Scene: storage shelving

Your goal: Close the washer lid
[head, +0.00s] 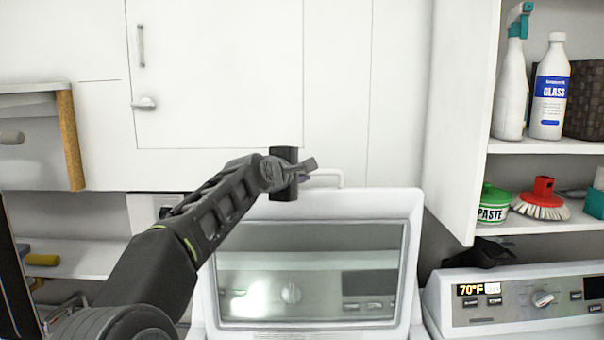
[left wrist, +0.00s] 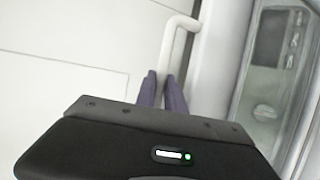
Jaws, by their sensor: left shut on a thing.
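The washer lid (head: 411,262) stands raised, a white frame around a glass window that shows reflected dials. Its white bar handle (head: 341,178) runs along the top edge and also shows in the left wrist view (left wrist: 182,24). My left gripper (head: 309,177) reaches in from the left at the left end of this handle. In the left wrist view its two dark fingers (left wrist: 163,90) are close together at the handle's end, shut on it. The exact contact is partly hidden by the fingers. My right gripper is in neither view.
A second white machine with a control panel (head: 535,300) stands at the right. Above it, shelves hold a spray bottle (head: 512,85), a glass cleaner bottle (head: 550,90), a green tub (head: 491,205) and a red brush (head: 542,200). A white cabinet (head: 220,70) stands behind the lid.

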